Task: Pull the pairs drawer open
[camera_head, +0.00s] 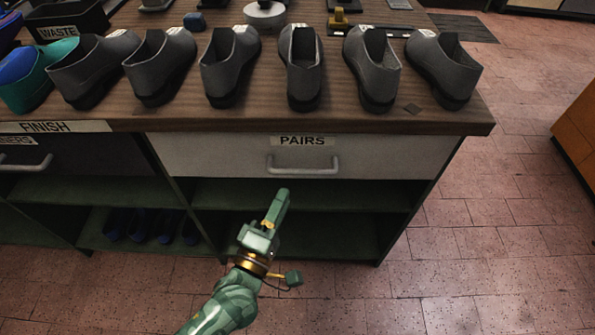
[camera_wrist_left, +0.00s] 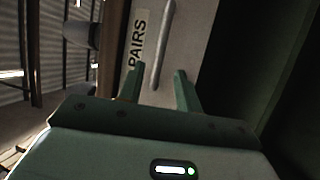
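The pairs drawer (camera_head: 230,158) is a pale front with a PAIRS label, set under the right part of the wooden bench top. It looks closed. Its grey bar handle (camera_head: 303,168) sits below the label. My left gripper (camera_head: 283,196) is just below and in front of the handle, apart from it. In the left wrist view, the two green fingers of the left gripper (camera_wrist_left: 158,80) are spread with nothing between them, and the handle (camera_wrist_left: 161,45) lies ahead of the gap. The pale drawer front (camera_wrist_left: 180,35) also shows there. My right gripper is not in view.
Several grey shoes (camera_head: 303,70) stand in a row on the bench top (camera_head: 420,122). A dark drawer (camera_head: 80,155) is to the left, with open shelves below holding dark blue shoes (camera_head: 150,226). An orange cabinet (camera_head: 580,130) stands at the right. The tiled floor between is clear.

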